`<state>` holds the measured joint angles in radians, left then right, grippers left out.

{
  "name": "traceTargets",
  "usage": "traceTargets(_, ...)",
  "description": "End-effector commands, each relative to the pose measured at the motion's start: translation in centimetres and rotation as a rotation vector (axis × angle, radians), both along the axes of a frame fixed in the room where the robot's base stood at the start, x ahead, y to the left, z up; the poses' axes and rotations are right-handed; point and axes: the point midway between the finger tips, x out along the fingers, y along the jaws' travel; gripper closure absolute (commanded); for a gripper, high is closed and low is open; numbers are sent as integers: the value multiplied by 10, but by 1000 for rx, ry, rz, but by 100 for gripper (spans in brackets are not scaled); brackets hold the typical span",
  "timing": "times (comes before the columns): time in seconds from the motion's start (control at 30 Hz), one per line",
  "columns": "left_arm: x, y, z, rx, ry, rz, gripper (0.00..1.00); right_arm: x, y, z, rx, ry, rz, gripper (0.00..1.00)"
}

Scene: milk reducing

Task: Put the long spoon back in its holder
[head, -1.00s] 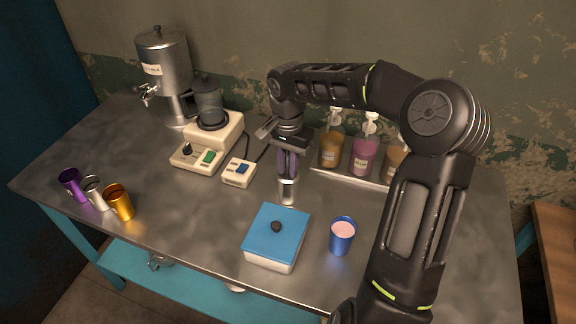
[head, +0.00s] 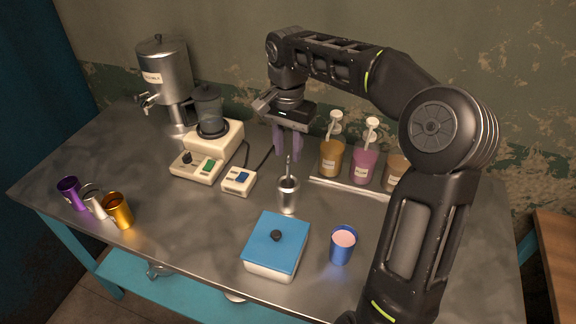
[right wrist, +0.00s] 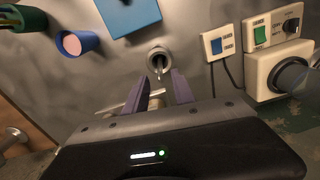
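The long spoon (head: 289,168) stands in the metal holder cup (head: 287,197) at the middle of the table, its handle sticking up out of the rim. In the right wrist view the holder (right wrist: 160,60) lies just past the fingertips, with the spoon's end (right wrist: 158,74) at its mouth. My right gripper (head: 287,158) hangs above and slightly behind the holder, fingers pointing down. In the right wrist view its two purple fingers (right wrist: 161,86) are spread apart with nothing gripped between them. My left gripper is in no view.
A blue-lidded box (head: 277,243) and a blue cup of pink liquid (head: 343,244) stand in front. A blender (head: 210,140) and a switch box (head: 238,181) are left. Syrup jars (head: 364,163) stand right, behind a pale rail (head: 350,187). Three metal cups (head: 117,211) are far left.

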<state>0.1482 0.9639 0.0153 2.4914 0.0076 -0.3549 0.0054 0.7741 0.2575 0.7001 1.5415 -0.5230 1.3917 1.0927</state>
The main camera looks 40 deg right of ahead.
Motion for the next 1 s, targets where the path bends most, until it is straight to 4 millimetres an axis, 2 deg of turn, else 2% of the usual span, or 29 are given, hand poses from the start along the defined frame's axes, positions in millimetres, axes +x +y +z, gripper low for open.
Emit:
traceTargets(0.07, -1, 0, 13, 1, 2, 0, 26, 0, 1, 21, 0, -1, 2, 69)
traceTargets(0.2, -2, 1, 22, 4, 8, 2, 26, 0, 1, 34, 0, 0, 1, 69)
traceTargets(1.0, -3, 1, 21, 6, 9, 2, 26, 0, 0, 34, 1, 0, 0, 69)
